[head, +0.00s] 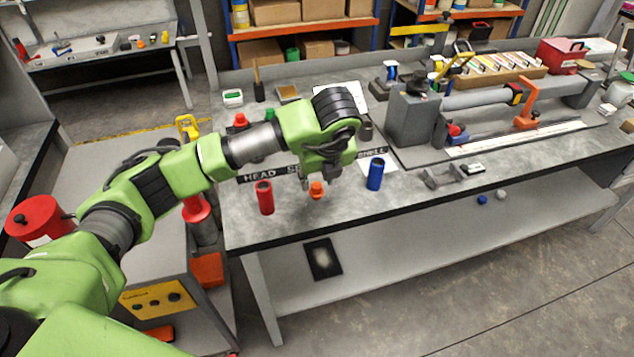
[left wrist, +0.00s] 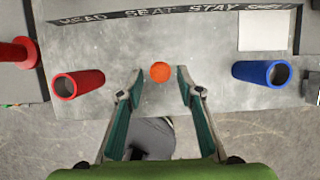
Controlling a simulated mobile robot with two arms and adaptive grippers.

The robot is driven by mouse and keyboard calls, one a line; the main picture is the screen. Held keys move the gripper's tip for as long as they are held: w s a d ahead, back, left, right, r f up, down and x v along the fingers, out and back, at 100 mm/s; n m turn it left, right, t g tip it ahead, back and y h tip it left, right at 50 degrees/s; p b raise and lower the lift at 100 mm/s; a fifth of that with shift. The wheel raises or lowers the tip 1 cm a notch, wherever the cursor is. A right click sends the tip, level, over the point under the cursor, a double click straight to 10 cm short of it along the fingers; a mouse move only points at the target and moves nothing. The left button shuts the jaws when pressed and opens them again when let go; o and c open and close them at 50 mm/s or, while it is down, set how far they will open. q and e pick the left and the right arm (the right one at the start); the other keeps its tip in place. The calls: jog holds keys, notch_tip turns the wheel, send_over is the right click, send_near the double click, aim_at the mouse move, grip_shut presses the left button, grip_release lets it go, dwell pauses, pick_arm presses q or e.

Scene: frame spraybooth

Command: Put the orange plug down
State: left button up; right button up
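The orange plug (head: 316,190) rests on the grey bench top near its front edge, between a red cylinder (head: 265,197) and a blue cylinder (head: 376,173). My left gripper (head: 317,182) is above it, pointing down. In the left wrist view, the orange plug (left wrist: 160,72) shows round from above, between and just past the fingertips (left wrist: 160,84). The fingers are spread, with a gap on each side of the plug. My right gripper is in neither view.
The red cylinder (left wrist: 78,83) and blue cylinder (left wrist: 262,73) stand clear of the fingers on either side. A dark lettered strip (left wrist: 170,14) lies behind the plug. A grey fixture (head: 410,115) and a small clamp-like part (head: 455,175) are to the right.

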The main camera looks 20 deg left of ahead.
pick_arm(q)
jog(key=v, duration=0.9)
jog(key=shift+s+r, duration=0.2)
jog(key=shift+r, duration=0.15)
